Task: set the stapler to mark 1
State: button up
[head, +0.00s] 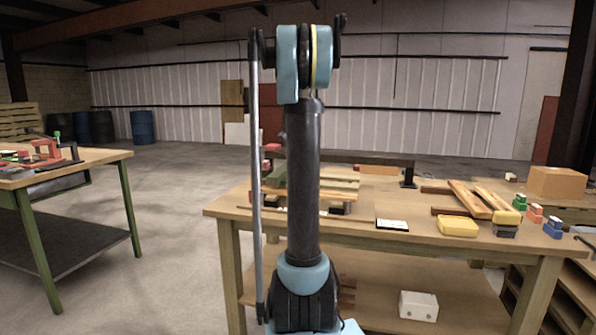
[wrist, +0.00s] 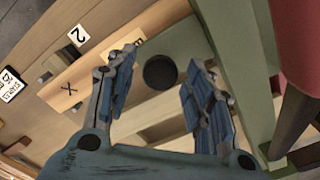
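My gripper (wrist: 162,62) is open in the wrist view, its two blue-padded fingers spread apart with nothing seen between their tips. Beyond them lie a green surface with a dark round spot (wrist: 160,72) and pale wooden strips. A white tile marked 2 (wrist: 79,36) lies to the upper left. Another pale tile (wrist: 138,43) is partly hidden by the left finger, and its mark cannot be read. I cannot pick out the stapler for sure in either view. In the head view my arm covers part of the workbench and my gripper does not show.
The workbench (head: 240,208) holds a yellow block (head: 457,226), a small white card (head: 392,224), wooden bars (head: 469,199) and a cardboard box (head: 557,182). A red object (wrist: 300,40) stands at the right of the wrist view. Another table (head: 112,155) stands left, across open floor.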

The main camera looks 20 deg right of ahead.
dwell(0.3)
notch_tip(320, 180, up, 12)
dwell(0.6)
jog(key=shift+f, duration=0.1)
